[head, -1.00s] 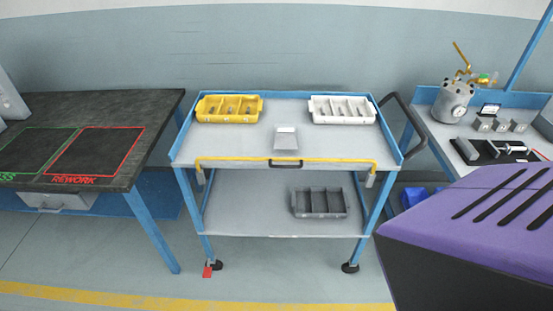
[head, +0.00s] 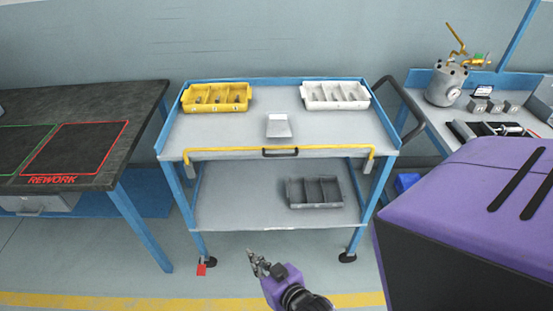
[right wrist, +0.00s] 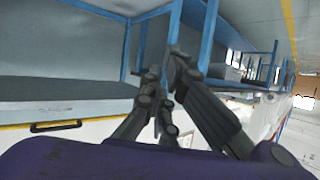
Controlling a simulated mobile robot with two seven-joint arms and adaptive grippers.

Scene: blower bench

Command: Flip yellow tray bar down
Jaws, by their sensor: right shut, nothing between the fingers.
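The yellow bar (head: 225,149) of the blue-framed cart runs across the front of its upper tray (head: 215,135). Its bent ends reach grey brackets at the left and right front corners, and the bar appears raised along the front edge. My right gripper (head: 254,262) is low in front of the cart in the head view, below and apart from the bar. It is shut and empty. Its dark fingers also show in the right wrist view (right wrist: 165,80), touching nothing that I can make out. My left gripper is out of view.
On the upper tray stand a yellow bin (head: 217,97), a white bin (head: 335,95) and a small grey box (head: 278,127). A dark handle (head: 280,152) is at the front edge. A grey bin (head: 314,191) sits on the lower shelf. Benches flank the cart; floor before it is open.

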